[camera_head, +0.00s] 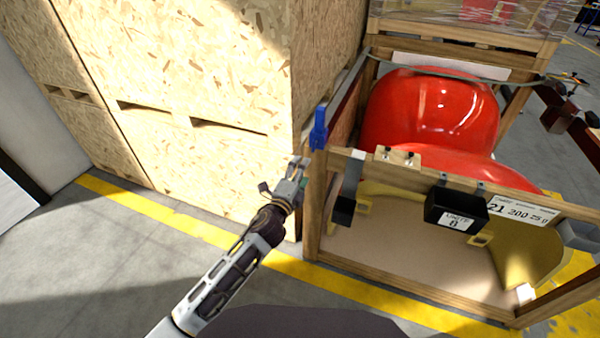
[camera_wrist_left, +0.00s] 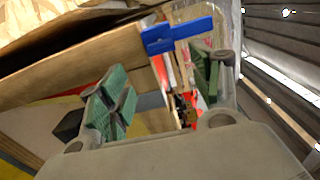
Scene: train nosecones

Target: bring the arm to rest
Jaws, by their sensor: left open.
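My left arm reaches in from the bottom left in the head view. Its gripper (camera_head: 299,171) is beside the near left corner post of the wooden crate (camera_head: 316,200), just below a blue clip (camera_head: 319,128). In the left wrist view the two green-padded fingers of the gripper (camera_wrist_left: 160,95) stand wide apart with nothing held between them. The blue clip (camera_wrist_left: 176,36) shows beyond the fingertips on the wooden edge. Whether a finger touches the post cannot be told. My right gripper is not in view.
Red nosecones (camera_head: 430,110) sit in the crate. A black box (camera_head: 456,209) and a white label (camera_head: 522,211) are on its front rail. Large chipboard boxes (camera_head: 190,90) stand close on the left. Grey floor (camera_head: 90,260) with a yellow line is clear at lower left.

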